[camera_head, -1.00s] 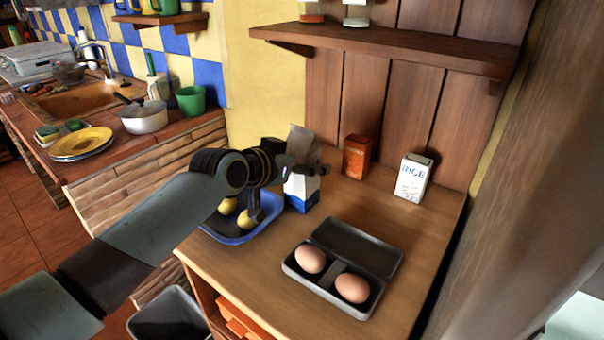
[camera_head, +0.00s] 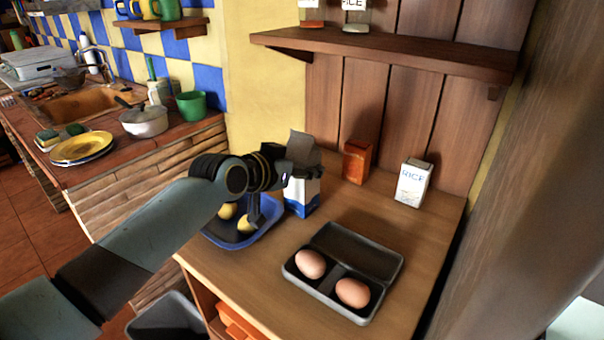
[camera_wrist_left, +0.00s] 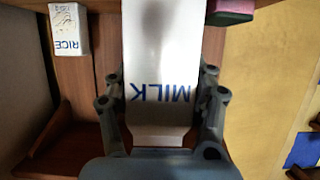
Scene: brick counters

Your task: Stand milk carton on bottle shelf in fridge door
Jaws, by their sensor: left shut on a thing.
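The white and blue milk carton (camera_head: 301,198) stands upright on the wooden counter, just right of a blue tray. My left gripper (camera_head: 292,172) is shut on the carton's upper part, and the arm comes in from the left. In the left wrist view the carton (camera_wrist_left: 158,40) with the word MILK sits between both fingers of the left gripper (camera_wrist_left: 160,90). Whether its base is lifted off the counter I cannot tell. My right gripper is not in view. I cannot make out the fridge door or its bottle shelf.
The blue tray (camera_head: 262,232) holds yellow fruit. A dark egg box (camera_head: 372,262) with two eggs lies open in front right. A rice box (camera_head: 413,184) and an orange-brown box (camera_head: 356,162) stand behind. A wooden shelf (camera_head: 390,50) hangs above.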

